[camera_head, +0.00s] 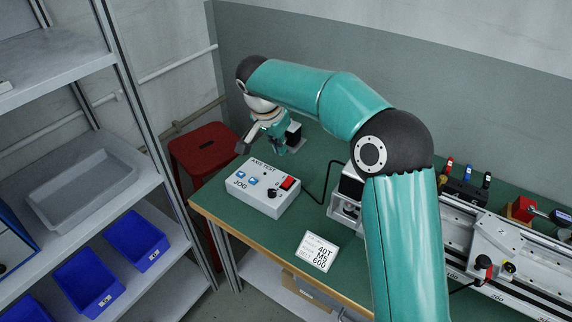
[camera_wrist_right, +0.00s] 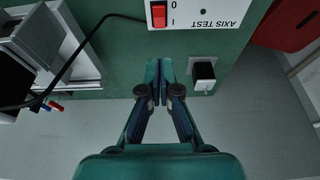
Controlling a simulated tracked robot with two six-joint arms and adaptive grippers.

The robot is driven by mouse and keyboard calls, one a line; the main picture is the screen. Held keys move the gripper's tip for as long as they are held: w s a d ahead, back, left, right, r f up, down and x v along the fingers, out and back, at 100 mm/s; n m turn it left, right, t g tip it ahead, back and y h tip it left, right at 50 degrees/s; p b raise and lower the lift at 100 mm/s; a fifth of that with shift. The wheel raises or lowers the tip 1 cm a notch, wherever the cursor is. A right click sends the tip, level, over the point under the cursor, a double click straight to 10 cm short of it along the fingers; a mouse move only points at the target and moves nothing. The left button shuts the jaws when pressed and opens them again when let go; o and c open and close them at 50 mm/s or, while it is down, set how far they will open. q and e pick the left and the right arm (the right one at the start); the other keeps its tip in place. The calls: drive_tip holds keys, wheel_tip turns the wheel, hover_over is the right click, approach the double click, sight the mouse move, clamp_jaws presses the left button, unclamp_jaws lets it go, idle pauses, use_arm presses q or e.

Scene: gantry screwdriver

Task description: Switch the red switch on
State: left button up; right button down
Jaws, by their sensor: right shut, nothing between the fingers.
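The red switch (camera_head: 288,183) is on the top face of a white control box (camera_head: 245,194) marked AXIS TEST, at the box's far right corner in the head view. In the right wrist view the red switch (camera_wrist_right: 158,14) is at the top edge, between the marks 0 and I; I cannot tell which way it is tipped. My right gripper (camera_head: 279,150) is behind the box in the head view. In the right wrist view its closed fingertips (camera_wrist_right: 159,63) are empty, just short of the box's edge and apart from the switch. My left gripper is not in view.
A small black block on a pale plate (camera_wrist_right: 203,74) stands beside my right fingertips. A black cable (camera_head: 322,190) runs from the box to the gantry (camera_head: 500,250). A red stool (camera_head: 203,146) is left of the table.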

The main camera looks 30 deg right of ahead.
sight(290, 178)
drive_tip(key=p+x, duration=0.1)
drive_tip(key=x, duration=1.2)
drive_tip(key=shift+f, duration=0.45)
